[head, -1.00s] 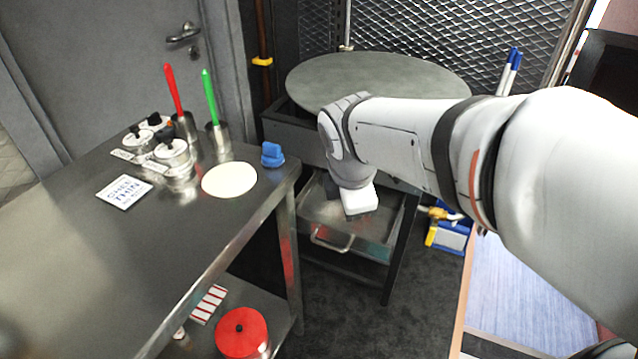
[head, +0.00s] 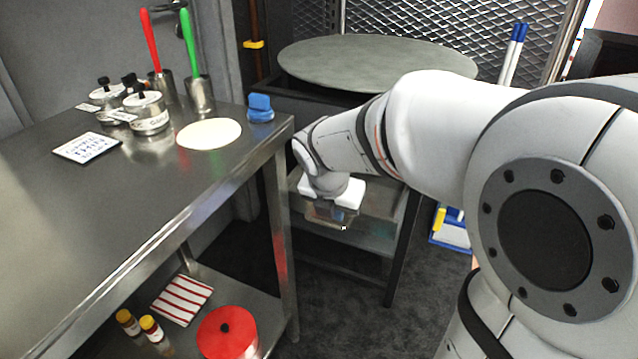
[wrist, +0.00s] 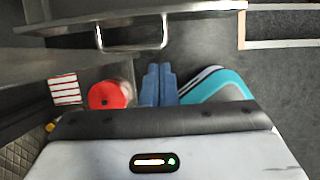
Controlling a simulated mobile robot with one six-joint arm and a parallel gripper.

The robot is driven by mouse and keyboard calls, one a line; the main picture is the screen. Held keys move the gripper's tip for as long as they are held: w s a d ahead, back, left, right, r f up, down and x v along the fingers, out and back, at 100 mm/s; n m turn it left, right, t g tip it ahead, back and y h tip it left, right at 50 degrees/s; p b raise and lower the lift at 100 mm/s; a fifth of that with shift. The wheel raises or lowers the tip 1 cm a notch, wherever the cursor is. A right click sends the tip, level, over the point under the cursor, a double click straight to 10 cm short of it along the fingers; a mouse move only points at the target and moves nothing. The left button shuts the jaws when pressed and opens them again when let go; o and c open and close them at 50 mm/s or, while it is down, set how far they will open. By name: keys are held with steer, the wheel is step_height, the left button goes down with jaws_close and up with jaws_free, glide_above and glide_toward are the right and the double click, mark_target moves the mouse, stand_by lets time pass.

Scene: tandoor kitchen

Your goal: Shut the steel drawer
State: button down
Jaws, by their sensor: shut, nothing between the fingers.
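The steel drawer (head: 375,238) stands open under the round-topped table, with part of its tray showing. In the wrist view its front edge (wrist: 200,8) crosses the top, with the bar handle (wrist: 133,46) below it. My gripper (head: 343,226) points down at the drawer's front in the head view and covers the handle there. In the wrist view my gripper (wrist: 158,66) shows two blue fingers side by side, shut and empty, with their tips apart from the handle in the picture. Whether they touch the drawer front, I cannot tell.
A steel worktable (head: 110,210) stands close on the left, its leg beside the drawer. A red lidded pot (head: 228,335) and a striped cloth (head: 182,299) lie on its lower shelf. A blue and yellow item (head: 450,228) stands right of the drawer. The floor in front is clear.

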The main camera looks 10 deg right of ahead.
mark_target(342, 227)
steer(key=w+d+f+b, duration=0.1)
steer(key=f, duration=0.1)
steer(key=w+d+f+b, duration=0.1)
steer(key=w, duration=0.1)
steer(key=shift+w+d+f, duration=0.1)
steer(key=shift+d+f, duration=0.1)
steer(key=shift+f, duration=0.2)
steer(key=shift+w+d+r, duration=0.15)
steer(key=shift+w+d, duration=0.25)
steer(key=shift+w, duration=0.2)
